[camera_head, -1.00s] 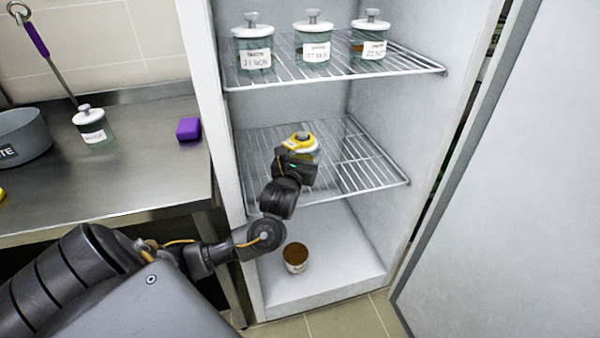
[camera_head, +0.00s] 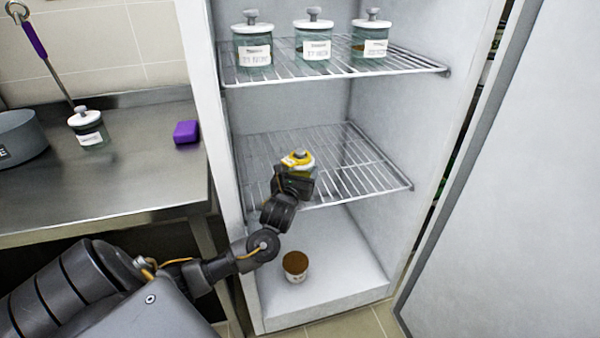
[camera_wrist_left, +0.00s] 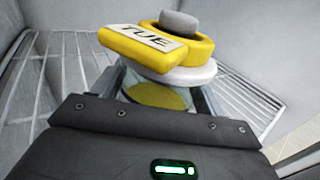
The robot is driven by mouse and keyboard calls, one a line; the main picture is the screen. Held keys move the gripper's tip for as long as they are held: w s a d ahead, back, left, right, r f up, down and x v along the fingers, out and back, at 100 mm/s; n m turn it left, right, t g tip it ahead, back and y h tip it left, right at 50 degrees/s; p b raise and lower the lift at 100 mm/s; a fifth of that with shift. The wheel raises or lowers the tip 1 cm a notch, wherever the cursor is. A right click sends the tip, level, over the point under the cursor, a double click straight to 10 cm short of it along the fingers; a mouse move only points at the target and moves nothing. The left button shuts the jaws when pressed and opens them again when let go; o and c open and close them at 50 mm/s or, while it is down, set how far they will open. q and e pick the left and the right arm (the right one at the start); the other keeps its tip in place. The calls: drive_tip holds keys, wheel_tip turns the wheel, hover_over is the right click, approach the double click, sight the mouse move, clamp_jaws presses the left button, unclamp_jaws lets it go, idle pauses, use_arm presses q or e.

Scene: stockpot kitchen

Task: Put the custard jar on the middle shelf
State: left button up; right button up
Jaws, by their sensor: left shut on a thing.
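The custard jar (camera_head: 300,161) has a white lid with a grey knob, a yellow ring around the knob and a yellow tag reading TUE; yellow content shows through its glass in the left wrist view (camera_wrist_left: 160,95). My left gripper (camera_head: 296,178) is shut on the jar and holds it upright over the front part of the middle shelf (camera_head: 362,165), a wire rack. The gripper hides the jar's lower part, so I cannot tell whether its base touches the wires. My right gripper is not in view.
Several lidded, labelled jars, including one at the left (camera_head: 253,45), stand on the top shelf (camera_head: 400,65). A brown-filled cup (camera_head: 295,266) stands on the fridge floor. The open door (camera_head: 510,200) is at right. The rest of the middle shelf is clear.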

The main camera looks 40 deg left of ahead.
use_arm(q)
drive_tip(key=shift+r, duration=0.1)
drive_tip(key=o, duration=0.8)
drive_tip(key=shift+f, duration=0.2)
drive_tip(key=o, duration=0.5)
drive_tip(key=shift+c, duration=0.2)
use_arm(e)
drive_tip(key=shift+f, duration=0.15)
use_arm(q)
drive_tip(key=shift+r, duration=0.15)
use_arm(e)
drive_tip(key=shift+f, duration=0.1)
